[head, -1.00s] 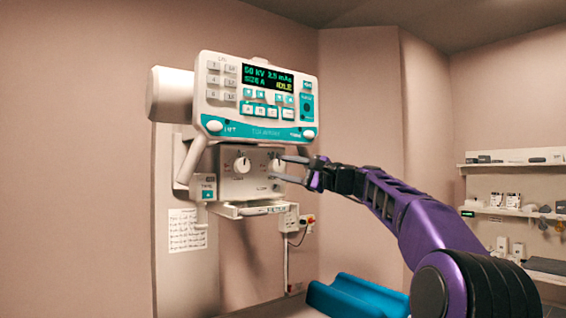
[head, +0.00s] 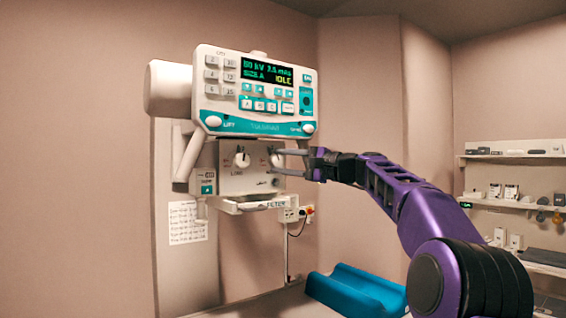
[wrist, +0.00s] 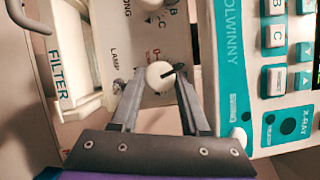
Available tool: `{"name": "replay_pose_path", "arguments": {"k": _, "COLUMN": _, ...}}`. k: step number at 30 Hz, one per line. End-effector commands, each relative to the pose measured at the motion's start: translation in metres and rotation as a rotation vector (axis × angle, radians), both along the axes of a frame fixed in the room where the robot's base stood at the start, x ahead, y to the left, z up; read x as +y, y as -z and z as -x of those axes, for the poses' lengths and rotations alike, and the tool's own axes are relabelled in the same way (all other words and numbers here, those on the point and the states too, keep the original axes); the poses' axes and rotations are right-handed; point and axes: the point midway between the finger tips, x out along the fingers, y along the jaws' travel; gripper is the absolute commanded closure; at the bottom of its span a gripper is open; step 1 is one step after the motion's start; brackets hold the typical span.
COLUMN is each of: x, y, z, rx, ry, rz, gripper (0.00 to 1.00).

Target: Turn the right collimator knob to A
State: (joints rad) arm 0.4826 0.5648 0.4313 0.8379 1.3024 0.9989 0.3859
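The right collimator knob (head: 277,159) is a round white knob on the front of the grey collimator box (head: 235,183). In the wrist view the knob (wrist: 159,76) sits between the fingertips of my gripper (wrist: 160,82). A dark pointer mark shows at its upper right there. In the head view my gripper (head: 282,162) reaches in from the right, one finger above the other, partly covering the knob. The fingers are spread and look open around it; I cannot tell whether they touch it. The printed setting at the pointer is too small to read.
A second white knob (head: 242,159) is left on the same box. The control console (head: 255,95) overhangs just above, close to my gripper. A tray handle (head: 255,205) juts out below. A blue cradle (head: 355,292) is lower right.

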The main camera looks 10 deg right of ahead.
Motion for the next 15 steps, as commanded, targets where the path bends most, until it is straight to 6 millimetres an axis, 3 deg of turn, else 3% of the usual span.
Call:
{"name": "replay_pose_path", "arguments": {"k": 1, "x": 0.0003, "y": 0.0002, "z": -0.0001, "rx": 0.001, "ry": 0.0, "rz": -0.001, "gripper": 0.47}}
{"name": "replay_pose_path", "arguments": {"k": 5, "x": 0.0003, "y": 0.0, "z": 0.0, "rx": 0.001, "ry": 0.0, "rz": -0.001, "gripper": 0.25}}
{"name": "replay_pose_path", "arguments": {"k": 15, "x": -0.0022, "y": 0.0006, "z": 0.0017, "rx": 0.0, "ry": 0.001, "rz": 0.0, "gripper": 0.25}}
